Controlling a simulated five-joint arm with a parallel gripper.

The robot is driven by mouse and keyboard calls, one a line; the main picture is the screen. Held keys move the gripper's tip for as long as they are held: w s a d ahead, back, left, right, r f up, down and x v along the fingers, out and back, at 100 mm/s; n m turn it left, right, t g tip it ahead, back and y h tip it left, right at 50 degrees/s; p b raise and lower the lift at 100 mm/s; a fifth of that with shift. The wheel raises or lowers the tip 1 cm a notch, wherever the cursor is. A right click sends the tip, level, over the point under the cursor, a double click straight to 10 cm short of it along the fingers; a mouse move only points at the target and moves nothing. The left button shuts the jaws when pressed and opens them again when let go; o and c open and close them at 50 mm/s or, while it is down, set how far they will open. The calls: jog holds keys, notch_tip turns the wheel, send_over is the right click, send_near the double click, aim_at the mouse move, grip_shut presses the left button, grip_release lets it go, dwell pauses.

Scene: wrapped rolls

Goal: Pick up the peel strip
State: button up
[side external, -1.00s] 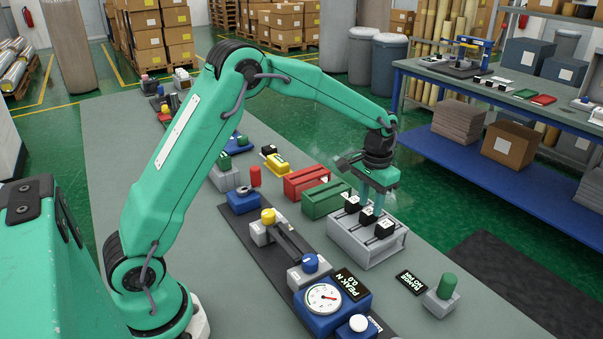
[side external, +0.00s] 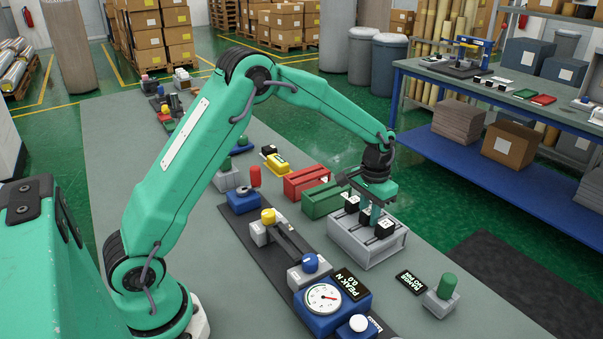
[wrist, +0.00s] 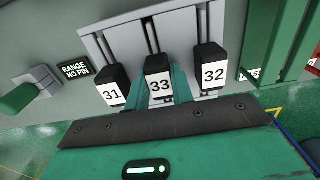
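A grey rack (side external: 370,250) holds three black blocks with white number labels. In the wrist view they read 31 (wrist: 111,88), 33 (wrist: 159,77) and 32 (wrist: 210,70), left to right. No label names the peel strip, and I cannot tell any strip below the blocks. My gripper (side external: 372,214) points down over the rack at the middle block, 33. In the wrist view its green fingers stand on either side of block 33, between it and its neighbours. They look open, and contact with the block cannot be made out.
Green (side external: 325,199) and red (side external: 305,181) boxes stand close behind the rack. A black display (side external: 411,282) and a grey block with a green knob (side external: 441,295) stand to its right. A blue gauge unit (side external: 332,301) is in front.

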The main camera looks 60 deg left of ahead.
grip_shut()
jog(key=shift+r, duration=0.2)
notch_tip(320, 180, up, 10)
jog(key=shift+f, duration=0.15)
dwell(0.7)
jog(key=s+a+r+n, duration=0.1)
jog(key=s+a+n, duration=0.1)
jog(key=s+n, duration=0.7)
jog(key=s+a+n, duration=0.3)
jog(key=s+n, duration=0.6)
jog(key=s, duration=0.2)
jog(key=shift+a+r, duration=0.25)
jog(key=shift+r, duration=0.1)
jog(key=shift+f, duration=0.2)
